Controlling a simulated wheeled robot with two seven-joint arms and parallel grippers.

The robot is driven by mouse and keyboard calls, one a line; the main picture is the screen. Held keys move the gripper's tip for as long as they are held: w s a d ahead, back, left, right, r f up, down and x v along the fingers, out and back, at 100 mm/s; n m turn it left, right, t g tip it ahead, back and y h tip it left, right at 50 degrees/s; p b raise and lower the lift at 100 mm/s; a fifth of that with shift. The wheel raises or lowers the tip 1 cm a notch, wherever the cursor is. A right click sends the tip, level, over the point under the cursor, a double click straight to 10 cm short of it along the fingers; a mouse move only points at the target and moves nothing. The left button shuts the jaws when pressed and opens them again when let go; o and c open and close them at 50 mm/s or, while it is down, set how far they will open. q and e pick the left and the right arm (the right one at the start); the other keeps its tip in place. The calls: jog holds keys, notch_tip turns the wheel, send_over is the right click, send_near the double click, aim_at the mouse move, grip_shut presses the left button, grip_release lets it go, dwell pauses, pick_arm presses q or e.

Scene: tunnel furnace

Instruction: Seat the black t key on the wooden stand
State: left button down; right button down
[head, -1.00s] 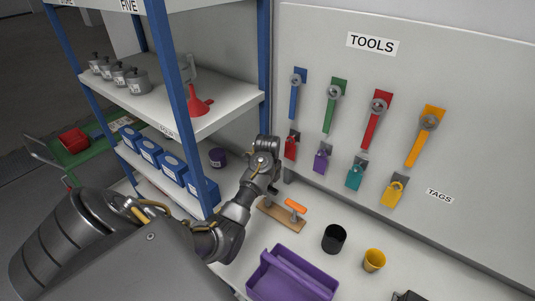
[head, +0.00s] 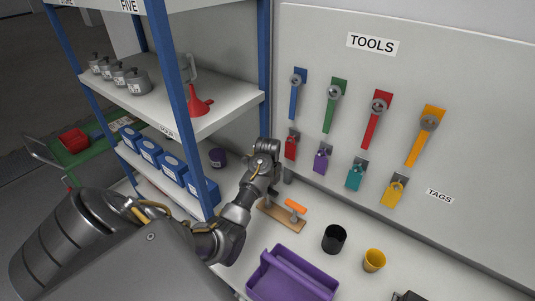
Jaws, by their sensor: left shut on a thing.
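The wooden stand (head: 287,220) is a brown board on the white bench, with an orange-handled piece (head: 295,207) standing at its right part. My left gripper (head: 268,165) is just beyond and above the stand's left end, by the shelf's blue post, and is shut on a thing. That thing is mostly hidden behind my wrist; I take it as the black t key, but its shape does not show clearly. My right gripper is not in view.
A purple tray (head: 290,278), a black cup (head: 334,239) and a yellow cup (head: 374,260) stand on the bench in front and to the right. The tool panel (head: 470,120) rises behind. The shelf's blue post (head: 180,110) stands left.

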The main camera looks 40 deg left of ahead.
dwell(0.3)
pick_arm(q)
jog(key=c, duration=1.1)
grip_release()
jog(key=shift+c, duration=0.2)
